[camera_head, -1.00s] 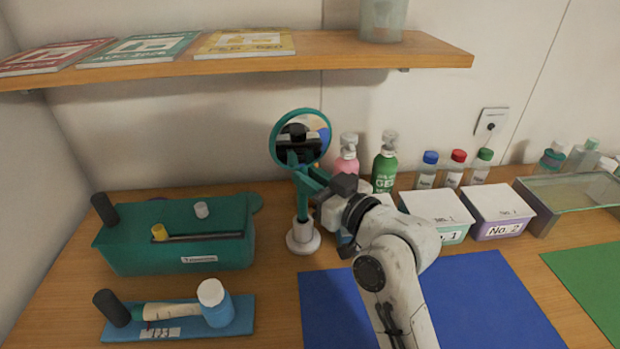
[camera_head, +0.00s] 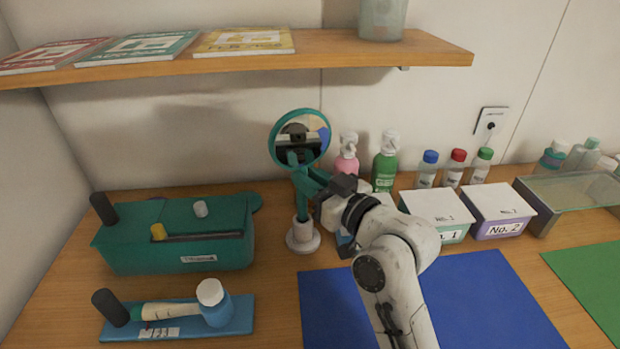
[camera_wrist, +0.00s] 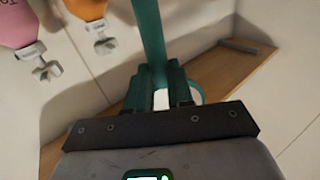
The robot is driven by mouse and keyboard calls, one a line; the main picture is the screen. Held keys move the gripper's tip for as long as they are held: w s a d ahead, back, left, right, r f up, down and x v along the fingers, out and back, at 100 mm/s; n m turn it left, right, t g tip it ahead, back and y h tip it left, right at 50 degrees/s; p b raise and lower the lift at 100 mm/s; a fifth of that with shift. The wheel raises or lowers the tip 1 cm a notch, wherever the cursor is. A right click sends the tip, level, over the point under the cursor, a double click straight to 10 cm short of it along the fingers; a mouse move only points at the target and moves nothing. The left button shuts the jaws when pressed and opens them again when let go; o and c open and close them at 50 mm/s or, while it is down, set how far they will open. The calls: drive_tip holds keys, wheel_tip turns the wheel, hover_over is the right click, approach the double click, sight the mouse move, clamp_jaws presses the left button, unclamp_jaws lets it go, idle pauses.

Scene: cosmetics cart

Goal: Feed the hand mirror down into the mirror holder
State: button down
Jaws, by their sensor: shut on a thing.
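The hand mirror (camera_head: 301,137) is teal with a round glass and stands roughly upright, glass at the top. My gripper (camera_head: 307,178) is shut on its handle, just below the glass. The lower handle runs down to the white mirror holder (camera_head: 303,239), a round-based stand on the table. The handle's lower end meets the holder's top in the picture; how deep it sits inside I cannot tell. In the wrist view, my gripper (camera_wrist: 160,88) clasps the teal handle (camera_wrist: 150,38), with part of the mirror's rim (camera_wrist: 200,88) behind the fingers. The holder is not visible there.
A teal caddy (camera_head: 175,258) stands left of the holder. A pink pump bottle (camera_head: 346,163) and a green one (camera_head: 386,167) stand behind, right of the mirror. Lidded boxes (camera_head: 440,215) stand at right. A wooden shelf (camera_head: 330,50) overhangs the back. A blue mat (camera_head: 480,300) lies in front.

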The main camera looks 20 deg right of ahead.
drive_tip(key=shift+f+b, duration=0.7)
drive_tip(key=shift+f, duration=0.2)
